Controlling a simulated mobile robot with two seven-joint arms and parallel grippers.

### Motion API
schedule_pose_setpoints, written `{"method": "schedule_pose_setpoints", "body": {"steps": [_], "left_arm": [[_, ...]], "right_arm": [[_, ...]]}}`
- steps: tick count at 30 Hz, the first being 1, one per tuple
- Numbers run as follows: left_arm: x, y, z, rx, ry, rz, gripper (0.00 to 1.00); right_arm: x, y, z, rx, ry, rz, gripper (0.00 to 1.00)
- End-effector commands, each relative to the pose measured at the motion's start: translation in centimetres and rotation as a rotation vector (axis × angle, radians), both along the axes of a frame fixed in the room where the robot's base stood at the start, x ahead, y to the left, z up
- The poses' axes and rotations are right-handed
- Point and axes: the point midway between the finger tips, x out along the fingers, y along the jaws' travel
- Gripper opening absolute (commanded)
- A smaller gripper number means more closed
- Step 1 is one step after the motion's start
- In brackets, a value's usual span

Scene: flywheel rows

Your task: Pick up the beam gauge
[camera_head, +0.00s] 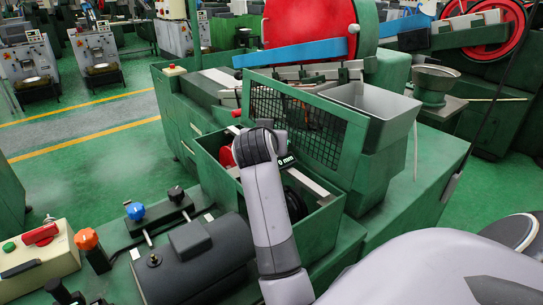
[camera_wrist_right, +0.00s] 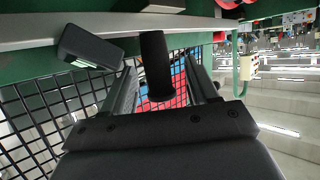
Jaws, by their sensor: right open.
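The beam gauge shows in the head view as a small black display (camera_head: 287,161) reading "0 mm", just right of my right wrist and partly hidden by it. In the right wrist view the gauge (camera_wrist_right: 91,47) is a dark box with a small lit display, against a pale grey beam, left of the gripper. My right gripper (camera_wrist_right: 165,78) is open, its two dark fingers pointing away from the camera. The gauge is outside the fingers. In the head view my wrist hides the fingers. My left gripper is in neither view.
A green machine with a black mesh guard (camera_head: 295,122) and a grey hopper (camera_head: 372,112) stands close behind my right wrist. A dark cylinder (camera_wrist_right: 155,65) shows between the fingers. A black motor housing (camera_head: 200,260) and a blue knob (camera_head: 135,211) are at front left.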

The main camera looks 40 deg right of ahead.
Motion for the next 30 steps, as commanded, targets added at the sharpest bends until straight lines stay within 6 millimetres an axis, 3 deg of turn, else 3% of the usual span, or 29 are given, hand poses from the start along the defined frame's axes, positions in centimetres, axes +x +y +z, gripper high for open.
{"method": "schedule_pose_setpoints", "body": {"steps": [2,3,8,22,26,30], "left_arm": [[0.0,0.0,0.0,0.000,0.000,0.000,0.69],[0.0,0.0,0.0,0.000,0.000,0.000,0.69],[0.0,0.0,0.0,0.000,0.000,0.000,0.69],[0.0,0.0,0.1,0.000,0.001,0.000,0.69],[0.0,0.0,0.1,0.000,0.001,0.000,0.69],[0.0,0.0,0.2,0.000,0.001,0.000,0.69]], "right_arm": [[0.0,0.0,0.0,0.000,0.000,0.001,0.59],[0.0,0.0,0.0,0.000,0.000,0.001,0.52],[0.0,0.0,0.0,0.000,0.000,0.001,0.00],[0.1,0.0,0.7,-0.002,-0.007,0.001,0.00],[0.1,0.0,1.8,-0.003,-0.008,0.000,0.00],[0.1,0.0,4.2,-0.003,-0.011,0.000,0.00]]}}
